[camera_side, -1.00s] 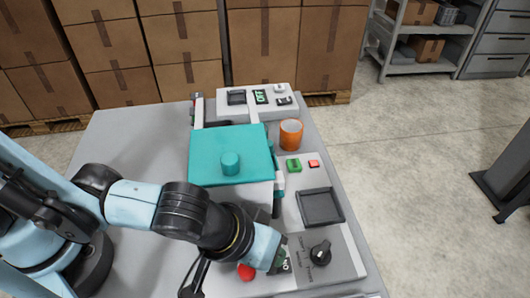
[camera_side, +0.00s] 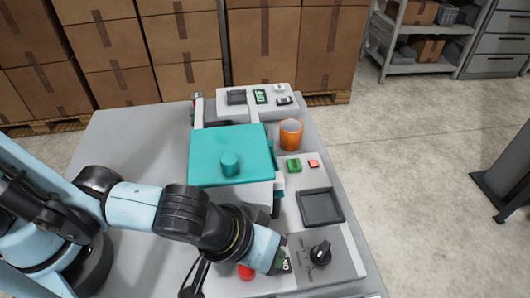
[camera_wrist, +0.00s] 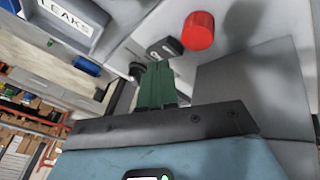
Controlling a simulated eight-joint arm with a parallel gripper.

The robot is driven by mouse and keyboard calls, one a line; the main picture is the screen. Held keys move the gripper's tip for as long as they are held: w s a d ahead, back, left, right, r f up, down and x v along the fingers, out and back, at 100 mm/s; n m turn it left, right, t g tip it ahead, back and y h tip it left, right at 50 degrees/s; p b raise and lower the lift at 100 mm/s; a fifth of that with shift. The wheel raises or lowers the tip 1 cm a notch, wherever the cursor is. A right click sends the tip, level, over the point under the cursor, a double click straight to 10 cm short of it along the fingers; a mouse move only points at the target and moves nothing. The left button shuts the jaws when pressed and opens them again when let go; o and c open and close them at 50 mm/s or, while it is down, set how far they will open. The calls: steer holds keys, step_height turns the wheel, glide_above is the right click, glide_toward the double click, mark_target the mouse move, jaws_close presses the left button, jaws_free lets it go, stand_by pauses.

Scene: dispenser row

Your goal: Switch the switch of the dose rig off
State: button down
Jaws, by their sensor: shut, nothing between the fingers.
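My gripper (camera_wrist: 155,88) is shut and empty, with its green fingers together. In the side view its end (camera_side: 279,264) is low at the table's front, beside a green ON display (camera_side: 286,265). In the wrist view a black rocker switch (camera_wrist: 163,48) with a pale mark is just beyond the fingertips; I cannot tell whether they touch. That switch is hidden behind my gripper in the side view. A back unit (camera_side: 232,107) shows a green OFF display (camera_side: 260,97) and a black-and-white switch (camera_side: 284,101). No readable label marks either unit as the dose rig.
A red button (camera_wrist: 198,30) is close beside the rocker; it also shows in the side view (camera_side: 246,272). A black knob (camera_side: 320,254) is to the right, with a black tray (camera_side: 320,207) behind it. A teal-lidded box (camera_side: 231,155) and an orange cup (camera_side: 291,134) stand farther back.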

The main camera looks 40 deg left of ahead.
steer(key=shift+f, duration=0.25)
steer(key=shift+f, duration=0.3)
stand_by(0.5)
stand_by(0.4)
steer(key=shift+r, duration=0.75)
steer(key=shift+w+d+r, duration=0.15)
steer(key=shift+r, duration=1.1)
steer(key=shift+w+d+r, duration=0.1)
steer(key=shift+r, duration=1.1)
